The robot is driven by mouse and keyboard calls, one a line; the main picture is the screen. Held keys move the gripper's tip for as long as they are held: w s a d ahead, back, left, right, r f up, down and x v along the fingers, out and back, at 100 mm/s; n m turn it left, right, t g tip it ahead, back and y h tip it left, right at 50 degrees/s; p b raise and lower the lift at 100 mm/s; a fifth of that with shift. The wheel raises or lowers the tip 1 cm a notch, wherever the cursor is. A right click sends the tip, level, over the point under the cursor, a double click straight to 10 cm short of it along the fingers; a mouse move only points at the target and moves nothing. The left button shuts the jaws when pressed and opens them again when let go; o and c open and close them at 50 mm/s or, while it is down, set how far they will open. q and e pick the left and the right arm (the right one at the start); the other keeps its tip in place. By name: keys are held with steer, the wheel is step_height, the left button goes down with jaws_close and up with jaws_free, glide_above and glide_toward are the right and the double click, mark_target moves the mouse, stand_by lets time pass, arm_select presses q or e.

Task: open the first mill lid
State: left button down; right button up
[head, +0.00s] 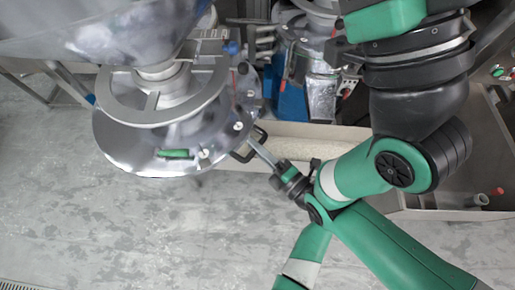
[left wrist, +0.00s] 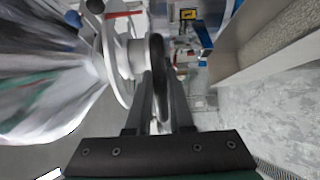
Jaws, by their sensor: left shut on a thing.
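The first mill (head: 165,95) stands at the upper left in the head view, with a shiny round metal lid (head: 125,150). A dark loop handle (head: 262,133) sticks out from the lid's right side. My left gripper (head: 254,147) is shut on this handle. In the left wrist view the black handle (left wrist: 158,50) stands between the two fingers (left wrist: 158,85), and the shiny curved lid (left wrist: 50,105) lies to the left. The lid appears level in the head view. The grip point is partly hidden by the fingers. My right gripper does not show.
A second mill (head: 305,50) with blue parts stands behind, at the top middle. A long pale trough (head: 310,132) runs behind my left gripper. A metal bin (head: 440,203) with small items is at the right. The grey floor (head: 130,230) in front is clear.

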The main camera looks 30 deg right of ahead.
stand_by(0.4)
arm_select(q)
steer(key=c, duration=0.8)
jaws_free()
steer(key=shift+s, duration=0.1)
steer(key=p+v, duration=0.1)
steer(key=v, duration=1)
steer(key=shift+s+d, duration=0.2)
